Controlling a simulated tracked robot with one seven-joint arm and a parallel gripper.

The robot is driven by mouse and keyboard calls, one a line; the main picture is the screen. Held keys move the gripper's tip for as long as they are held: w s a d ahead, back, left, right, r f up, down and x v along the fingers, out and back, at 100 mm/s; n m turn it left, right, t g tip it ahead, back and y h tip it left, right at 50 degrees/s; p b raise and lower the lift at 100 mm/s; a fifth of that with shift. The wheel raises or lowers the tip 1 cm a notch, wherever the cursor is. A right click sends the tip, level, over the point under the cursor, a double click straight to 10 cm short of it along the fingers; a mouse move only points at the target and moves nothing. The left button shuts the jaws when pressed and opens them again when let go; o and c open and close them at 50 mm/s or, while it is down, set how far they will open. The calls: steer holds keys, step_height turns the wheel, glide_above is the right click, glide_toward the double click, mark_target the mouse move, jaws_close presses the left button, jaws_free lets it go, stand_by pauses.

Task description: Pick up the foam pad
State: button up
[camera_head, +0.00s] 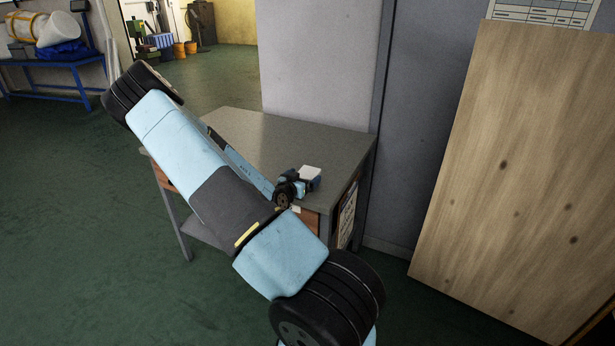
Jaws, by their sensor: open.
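A small pale, flat-topped block (310,172), which may be the foam pad, shows at the right part of the grey table (243,124), close to my wrist. I cannot tell whether it lies on the table or touches my gripper. My gripper (309,185) is at the end of my forearm, low over the right front of the table, next to the pale block. It is open; its fingers are small and partly hidden behind my wrist joint, and I see nothing held between them. My arm covers the table's left and front parts.
A grey panel (318,60) stands behind the table. A wooden board (510,180) leans at the right. A blue bench (62,68) with containers stands at the far left. The green floor (80,220) at left is clear.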

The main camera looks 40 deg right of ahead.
steer(key=shift+x, duration=1)
steer(key=shift+c, duration=0.4)
steer(key=c, duration=0.8)
steer(key=shift+o, duration=0.2)
steer(key=shift+r, duration=0.1)
